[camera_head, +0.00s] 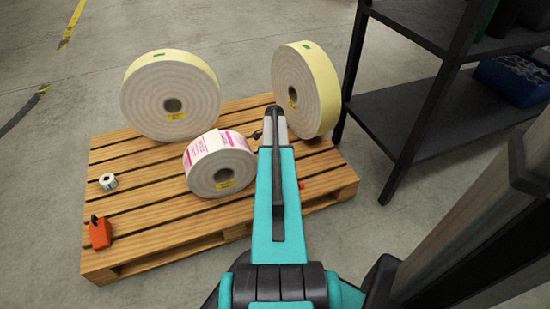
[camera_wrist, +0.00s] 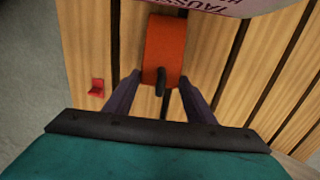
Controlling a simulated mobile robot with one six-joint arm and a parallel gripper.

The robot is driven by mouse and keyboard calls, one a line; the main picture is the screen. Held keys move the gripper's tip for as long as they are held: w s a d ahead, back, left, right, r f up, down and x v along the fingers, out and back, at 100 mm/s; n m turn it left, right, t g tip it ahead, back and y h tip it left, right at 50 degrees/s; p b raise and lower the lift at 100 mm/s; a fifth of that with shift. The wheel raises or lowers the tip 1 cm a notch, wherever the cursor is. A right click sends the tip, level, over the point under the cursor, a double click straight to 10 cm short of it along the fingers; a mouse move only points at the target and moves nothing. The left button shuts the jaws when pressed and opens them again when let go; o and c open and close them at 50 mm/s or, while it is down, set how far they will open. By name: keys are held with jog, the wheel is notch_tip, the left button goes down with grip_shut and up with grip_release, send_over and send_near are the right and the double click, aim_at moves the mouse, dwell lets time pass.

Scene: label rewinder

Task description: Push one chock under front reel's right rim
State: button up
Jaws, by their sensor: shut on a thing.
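The front reel (camera_head: 220,163), white with pink-printed labels, stands on its rim on the wooden pallet (camera_head: 150,236). Its printed edge (camera_wrist: 218,6) also shows at the top of the wrist view. An orange chock with a dark handle (camera_wrist: 165,45) lies between the fingers of my gripper (camera_wrist: 160,80), which is shut on it. The chock's far end is close to the reel's lower edge; I cannot tell if they touch. In the head view my arm hides this chock. Another orange chock (camera_head: 100,232) sits on the pallet's front left corner.
Two large yellow-edged reels (camera_head: 170,98) (camera_head: 305,90) stand behind the front reel. A small label roll (camera_head: 108,181) lies at the left. A small red piece (camera_wrist: 97,87) is left of my gripper. A dark shelf rack (camera_head: 420,125) stands to the right.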

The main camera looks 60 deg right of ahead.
jog(key=shift+w+a+r+p, duration=0.1)
jog(key=shift+w+a+p, duration=0.2)
jog(key=shift+w+a, duration=0.3)
jog(key=shift+w+a+p, duration=0.25)
jog(key=shift+w+a, duration=0.15)
jog(key=shift+a, duration=0.3)
jog(key=o, duration=1.1)
jog(key=shift+o, duration=0.2)
jog(key=shift+r, duration=0.1)
notch_tip(320, 180, up, 14)
jog(key=p, duration=0.4)
jog(key=shift+f, duration=0.2)
jog(key=shift+s, duration=0.15)
